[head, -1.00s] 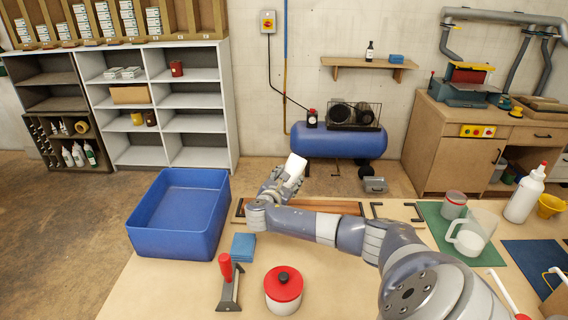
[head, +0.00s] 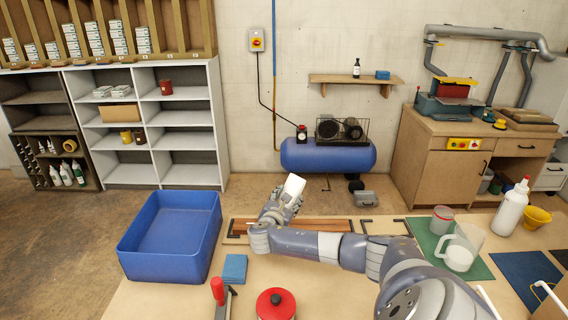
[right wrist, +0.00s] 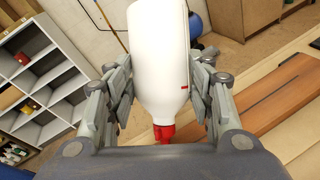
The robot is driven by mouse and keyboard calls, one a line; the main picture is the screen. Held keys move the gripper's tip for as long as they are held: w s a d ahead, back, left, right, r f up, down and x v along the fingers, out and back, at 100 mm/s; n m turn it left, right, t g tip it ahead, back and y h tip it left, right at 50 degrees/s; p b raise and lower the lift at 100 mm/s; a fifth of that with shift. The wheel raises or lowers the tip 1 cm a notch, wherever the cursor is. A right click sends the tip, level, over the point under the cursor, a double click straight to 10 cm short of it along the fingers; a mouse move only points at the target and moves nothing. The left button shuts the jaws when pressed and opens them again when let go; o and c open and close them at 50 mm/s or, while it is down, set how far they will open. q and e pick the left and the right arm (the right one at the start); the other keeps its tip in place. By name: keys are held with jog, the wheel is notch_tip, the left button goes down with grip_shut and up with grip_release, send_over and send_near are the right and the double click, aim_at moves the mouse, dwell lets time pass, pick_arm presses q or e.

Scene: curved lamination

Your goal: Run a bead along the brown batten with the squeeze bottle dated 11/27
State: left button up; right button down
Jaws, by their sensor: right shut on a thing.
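My right gripper (head: 280,207) is shut on a white squeeze bottle (head: 293,186) above the far part of the table. In the right wrist view the bottle (right wrist: 158,55) sits between both fingers (right wrist: 160,95), its red cap (right wrist: 163,133) toward the bottom of the picture. A small red mark shows on its side; no date is readable. Brown wood strips (head: 325,225) lie behind my right forearm, partly hidden by it. In the right wrist view a brown strip (right wrist: 245,118) lies to the right of the bottle, apart from it. My left gripper is out of view.
A blue bin (head: 128,258) stands left on the table, with a blue pad (head: 234,268) and red-lidded pot (head: 276,304) nearer. Black brackets (head: 385,222) lie beside the strips.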

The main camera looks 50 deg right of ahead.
jog(key=shift+s+d, duration=0.35)
jog(key=shift+s, duration=0.05)
jog(key=shift+s, duration=0.1)
jog(key=shift+s+d+p, duration=0.6)
jog(key=shift+s+p, duration=0.1)
jog(key=shift+p, duration=0.05)
jog(key=shift+s+d+r, duration=0.1)
jog(key=shift+s+d+p, duration=0.25)
jog(key=shift+s+p, duration=0.05)
jog(key=shift+p, duration=0.05)
jog(key=shift+s+d, duration=0.3)
jog(key=shift+s, duration=0.1)
jog(key=shift+s+d+p, duration=0.6)
jog(key=shift+s+p, duration=0.05)
jog(key=shift+s, duration=0.1)
jog(key=shift+s+d, duration=0.1)
